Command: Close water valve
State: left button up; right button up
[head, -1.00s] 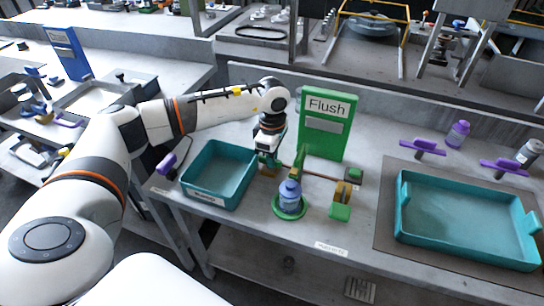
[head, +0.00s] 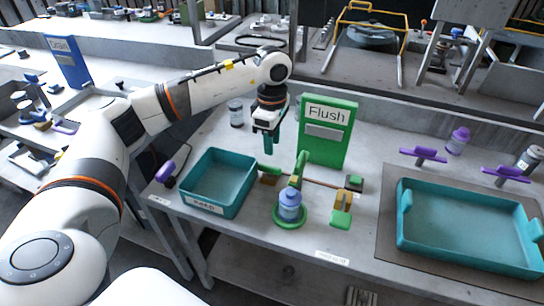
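My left gripper (head: 267,145) points down with teal fingers, in the air above and behind the left end of a copper pipe. I cannot tell whether the fingers are apart. A green lever handle (head: 268,169) on a brass valve body shows at that end, below the fingertips, apparently lying along the pipe. Another brass valve (head: 343,197) with a green handle (head: 341,218) is at the right of the pipe. My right gripper is not in view.
A green Flush sign (head: 328,135) stands behind the pipe. A teal bin (head: 205,207) is left of the valves, and a large teal tray (head: 465,265) is on the right.

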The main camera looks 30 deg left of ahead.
pick_arm(q)
jog(key=shift+r, duration=1.7)
